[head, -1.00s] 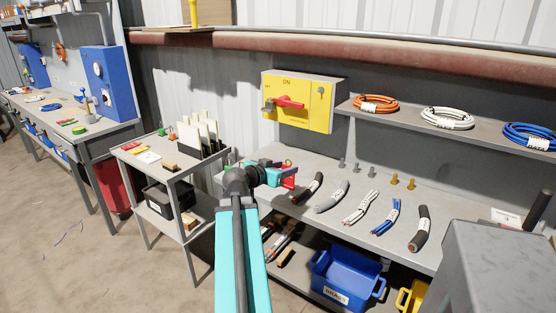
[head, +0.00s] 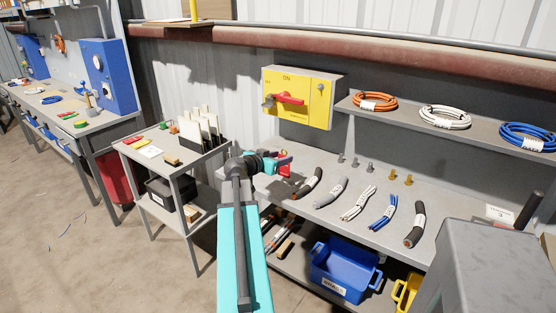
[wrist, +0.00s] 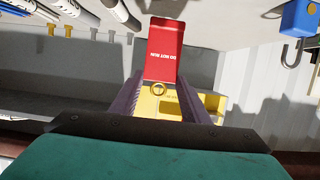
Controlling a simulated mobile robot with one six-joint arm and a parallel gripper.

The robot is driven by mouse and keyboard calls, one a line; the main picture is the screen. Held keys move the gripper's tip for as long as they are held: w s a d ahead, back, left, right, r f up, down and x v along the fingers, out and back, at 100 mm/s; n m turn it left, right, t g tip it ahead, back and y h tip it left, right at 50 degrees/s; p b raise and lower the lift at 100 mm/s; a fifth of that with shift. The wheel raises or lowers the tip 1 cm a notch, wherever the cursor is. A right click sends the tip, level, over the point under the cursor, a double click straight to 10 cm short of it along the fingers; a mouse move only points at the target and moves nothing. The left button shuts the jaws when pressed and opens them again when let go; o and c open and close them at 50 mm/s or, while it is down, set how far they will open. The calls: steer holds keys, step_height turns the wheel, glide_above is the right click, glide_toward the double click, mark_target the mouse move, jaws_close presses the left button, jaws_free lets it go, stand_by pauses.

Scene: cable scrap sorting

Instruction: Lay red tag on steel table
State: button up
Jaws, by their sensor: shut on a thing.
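The red tag (wrist: 165,50) with white lettering shows in the wrist view, just beyond my fingertips. My gripper (wrist: 160,97) is shut on it, though the exact grip on its near end is hard to see. In the head view my gripper (head: 279,163) is over the back left part of a grey metal table (head: 325,220), below the yellow switch box. The red tag (head: 284,170) is small there and partly hidden by the gripper. I cannot tell its height above the table.
Several cable pieces (head: 357,203) and metal lugs (head: 391,175) lie or stand on the table, right of my gripper. The yellow switch box (head: 298,97) with a red handle is on the wall behind. A small grey cart (head: 195,172) stands left. Bare tabletop shows between cables.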

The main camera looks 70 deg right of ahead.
steer(key=shift+w+d+f+p, duration=0.15)
steer(key=shift+w+d, duration=0.25)
steer(key=shift+d, duration=0.25)
steer(key=shift+w+d+p, duration=0.15)
steer(key=shift+w+d, duration=0.2)
steer(key=shift+d, duration=0.3)
steer(key=shift+w+d+f+p, duration=0.15)
steer(key=shift+w+d, duration=0.25)
steer(key=shift+d, duration=0.25)
steer(key=shift+f+p, duration=0.5)
steer(key=shift+f, duration=1.15)
steer(key=shift+f, duration=0.15)
steer(key=o, duration=1.3)
steer(key=shift+r, duration=0.2)
steer(key=shift+b+v, duration=1.25)
steer(key=shift+v, duration=4.8)
steer(key=shift+s, duration=0.1)
